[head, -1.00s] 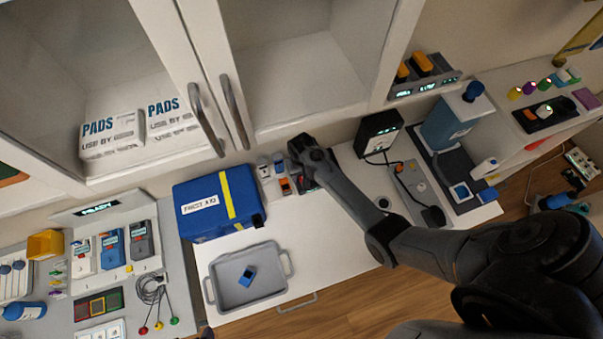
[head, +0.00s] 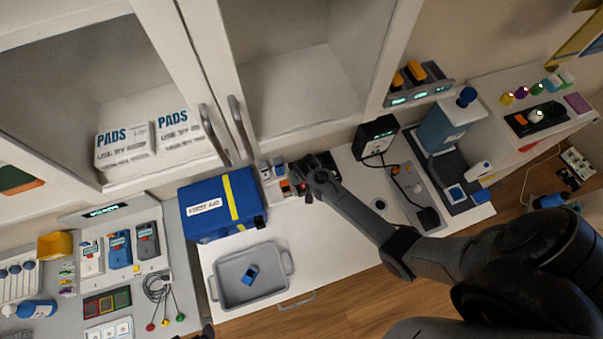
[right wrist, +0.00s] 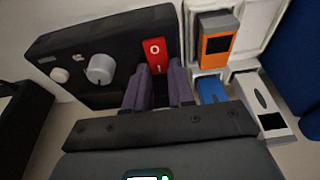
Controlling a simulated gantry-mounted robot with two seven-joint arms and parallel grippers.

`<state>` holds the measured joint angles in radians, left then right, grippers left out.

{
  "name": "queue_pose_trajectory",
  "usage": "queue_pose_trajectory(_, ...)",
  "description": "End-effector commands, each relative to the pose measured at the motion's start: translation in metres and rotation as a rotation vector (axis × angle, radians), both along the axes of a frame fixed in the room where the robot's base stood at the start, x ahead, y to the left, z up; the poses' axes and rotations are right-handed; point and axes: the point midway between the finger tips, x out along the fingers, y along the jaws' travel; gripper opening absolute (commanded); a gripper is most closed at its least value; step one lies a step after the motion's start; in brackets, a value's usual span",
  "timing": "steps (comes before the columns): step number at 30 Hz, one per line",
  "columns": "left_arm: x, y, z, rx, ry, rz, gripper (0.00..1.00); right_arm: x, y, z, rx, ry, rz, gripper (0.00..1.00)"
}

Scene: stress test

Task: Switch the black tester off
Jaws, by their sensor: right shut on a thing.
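The black tester (right wrist: 105,62) is a dark box with two pale knobs and a red switch (right wrist: 156,50) with white markings, in the right wrist view. In the head view it is mostly hidden behind my right gripper (head: 308,190); a dark part (head: 328,163) shows. In the right wrist view my right gripper (right wrist: 158,80) has its two purple-grey fingers at either side of the red switch's near end, shut on it. Which way the switch is tipped I cannot tell. My left gripper is not in view.
An orange device (right wrist: 216,42) and a blue one (right wrist: 211,90) stand close to the tester in a white holder. A blue first-aid box (head: 222,204) is left of it. A black box with a cord (head: 376,138) stands to the right. A grey tray (head: 228,290) is in front.

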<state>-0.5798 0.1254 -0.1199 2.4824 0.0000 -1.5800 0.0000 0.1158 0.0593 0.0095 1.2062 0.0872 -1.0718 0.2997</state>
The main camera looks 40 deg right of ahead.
Motion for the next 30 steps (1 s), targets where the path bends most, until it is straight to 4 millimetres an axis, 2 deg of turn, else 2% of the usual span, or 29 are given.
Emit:
queue_pose_trajectory(11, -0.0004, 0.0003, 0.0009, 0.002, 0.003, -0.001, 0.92, -0.0004, 0.0002, 0.0002, -0.011, -0.026, 0.0, 0.0)
queue_pose_trajectory(12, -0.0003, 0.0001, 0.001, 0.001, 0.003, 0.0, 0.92, -0.0004, 0.0003, 0.0002, -0.011, -0.026, 0.0, 0.28)
queue_pose_trajectory(16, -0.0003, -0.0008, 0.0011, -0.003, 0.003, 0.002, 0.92, -0.0005, 0.0003, 0.0002, -0.01, -0.025, 0.0, 0.48)
queue_pose_trajectory(26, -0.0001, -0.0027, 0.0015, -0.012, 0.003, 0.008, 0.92, -0.0007, 0.0007, 0.0013, -0.009, -0.024, 0.0, 0.49)
queue_pose_trajectory(30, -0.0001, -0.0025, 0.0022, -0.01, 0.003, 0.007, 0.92, -0.0025, 0.0013, 0.0083, -0.01, -0.026, 0.0, 0.49)
